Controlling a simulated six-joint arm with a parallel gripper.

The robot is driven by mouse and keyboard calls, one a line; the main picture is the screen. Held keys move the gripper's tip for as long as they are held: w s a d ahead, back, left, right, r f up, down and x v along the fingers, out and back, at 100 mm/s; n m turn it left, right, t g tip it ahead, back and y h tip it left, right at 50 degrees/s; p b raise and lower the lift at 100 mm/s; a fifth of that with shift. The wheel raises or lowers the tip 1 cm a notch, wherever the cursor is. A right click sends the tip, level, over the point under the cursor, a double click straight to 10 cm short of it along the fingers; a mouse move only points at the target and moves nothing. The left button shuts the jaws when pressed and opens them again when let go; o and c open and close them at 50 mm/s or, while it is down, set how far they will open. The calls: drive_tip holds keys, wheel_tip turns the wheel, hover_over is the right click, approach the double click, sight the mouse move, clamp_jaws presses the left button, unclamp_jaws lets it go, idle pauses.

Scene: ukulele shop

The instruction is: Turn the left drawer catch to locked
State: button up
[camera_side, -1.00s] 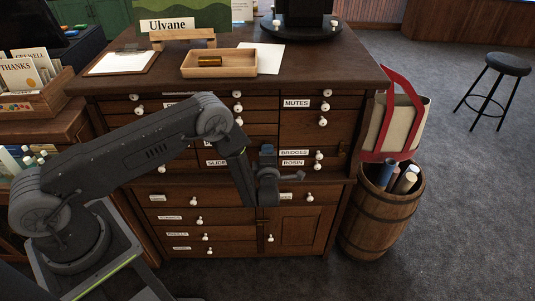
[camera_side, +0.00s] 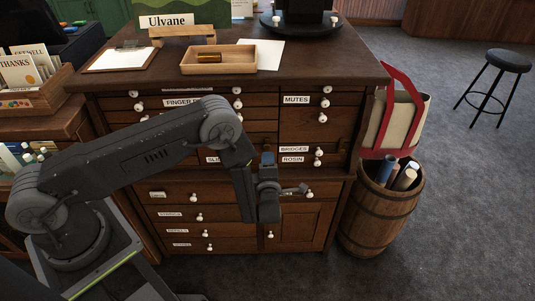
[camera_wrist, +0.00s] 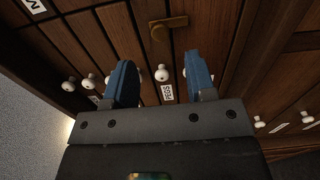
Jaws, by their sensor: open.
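My gripper (camera_side: 268,158) is in front of the wooden drawer cabinet (camera_side: 232,187), its blue fingers pointing up in the side view. In the wrist view my gripper (camera_wrist: 160,64) is open, with nothing held between its two blue fingers. A brass catch (camera_wrist: 172,23) with a rounded end sits on the cabinet front beyond the fingertips, apart from them. Which of the cabinet's catches this is, I cannot tell for sure. In the side view another brass catch (camera_side: 343,145) shows at the right edge of the cabinet; the cabinet's left-middle part is hidden behind my arm.
A barrel (camera_side: 377,216) with rolls and a red-and-cream bag (camera_side: 407,122) stand at the cabinet's right. A wooden tray (camera_side: 232,68) sits on top.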

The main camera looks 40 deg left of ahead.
drive_tip(key=v, duration=0.7)
drive_tip(key=shift+s+d+r, duration=0.1)
drive_tip(key=shift+d, duration=0.05)
drive_tip(key=w+d+r+m+h, duration=0.25)
drive_tip(key=r+m+h, duration=0.25)
drive_tip(key=r, duration=0.5)
drive_tip(key=w+d+r+m+h, duration=0.2)
drive_tip(key=w+r+m+h, duration=0.3)
drive_tip(key=r, duration=0.6)
drive_tip(key=s+a+r+m+g+h, duration=0.1)
drive_tip(key=s+r+m+g+h, duration=0.2)
drive_tip(key=s+r+m+h, duration=0.5)
drive_tip(key=s+a+r+m+g+y, duration=0.1)
drive_tip(key=s+a+m, duration=0.2)
drive_tip(key=s, duration=0.5)
drive_tip(key=s+a+r+m+g+y, duration=0.1)
drive_tip(key=s+a+r+m+y, duration=0.1)
drive_tip(key=s, duration=0.6)
drive_tip(key=s+a+r+m+g+y, duration=0.1)
drive_tip(key=s+a+m+g+y, duration=0.1)
drive_tip(key=s, duration=0.6)
drive_tip(key=shift+a+r+m, duration=0.25)
drive_tip(key=shift+a+m, duration=0.55)
drive_tip(key=shift+m, duration=0.3)
